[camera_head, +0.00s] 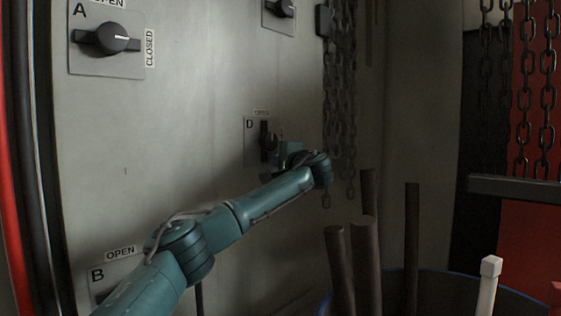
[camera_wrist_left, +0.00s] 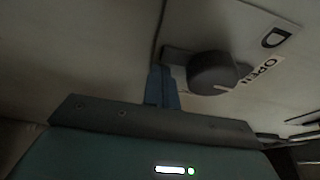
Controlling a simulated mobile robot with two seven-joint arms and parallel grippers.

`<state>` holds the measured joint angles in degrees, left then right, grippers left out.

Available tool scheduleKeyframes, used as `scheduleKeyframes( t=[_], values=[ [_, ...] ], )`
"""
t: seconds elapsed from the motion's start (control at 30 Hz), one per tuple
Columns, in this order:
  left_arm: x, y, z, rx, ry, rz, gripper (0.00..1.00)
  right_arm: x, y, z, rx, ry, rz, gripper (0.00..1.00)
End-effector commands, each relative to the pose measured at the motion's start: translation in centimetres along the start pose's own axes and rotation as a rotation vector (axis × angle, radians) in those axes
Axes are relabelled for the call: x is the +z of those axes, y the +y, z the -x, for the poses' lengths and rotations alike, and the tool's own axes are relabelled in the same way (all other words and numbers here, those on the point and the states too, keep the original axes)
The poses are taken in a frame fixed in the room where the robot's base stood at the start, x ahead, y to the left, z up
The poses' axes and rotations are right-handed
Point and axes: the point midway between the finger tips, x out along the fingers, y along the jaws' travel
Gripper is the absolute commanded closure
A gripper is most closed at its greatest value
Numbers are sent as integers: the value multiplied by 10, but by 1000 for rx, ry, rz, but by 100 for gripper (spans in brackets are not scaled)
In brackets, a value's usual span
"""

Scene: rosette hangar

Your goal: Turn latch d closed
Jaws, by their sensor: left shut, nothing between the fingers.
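Latch D (camera_head: 264,140) is a dark knob with a bar handle on a grey plate on the pale panel. In the head view its bar stands upright, below a small label. In the left wrist view the round knob (camera_wrist_left: 213,73) has a white mark pointing toward the word OPEN. My left gripper (camera_head: 279,150) is at the right side of the latch. In the wrist view its blue fingers (camera_wrist_left: 162,86) are together and empty, close beside the end of the bar. I cannot tell if they touch it. My right gripper is out of view.
Latch A (camera_head: 107,38) is at upper left, latch B's plate (camera_head: 118,270) at lower left, and another latch (camera_head: 281,8) at the top. Chains (camera_head: 342,90) hang just right of latch D. A round bin (camera_head: 430,275) with upright rods stands at lower right.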

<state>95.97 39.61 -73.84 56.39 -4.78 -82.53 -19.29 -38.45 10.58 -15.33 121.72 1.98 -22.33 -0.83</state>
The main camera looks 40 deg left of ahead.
Motion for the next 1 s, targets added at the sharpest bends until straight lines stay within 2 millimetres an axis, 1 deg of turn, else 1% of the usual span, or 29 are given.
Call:
scheduleKeyframes(
  t=[0.47, 0.63, 1.0],
  values=[
    [2, 0, 1, 2, 0, -5, 100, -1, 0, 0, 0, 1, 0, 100],
    [3, 0, 1, 14, 0, -40, 100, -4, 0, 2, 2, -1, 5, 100],
    [6, 1, 2, 32, 0, -92, 100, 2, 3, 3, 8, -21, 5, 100]
  ],
)
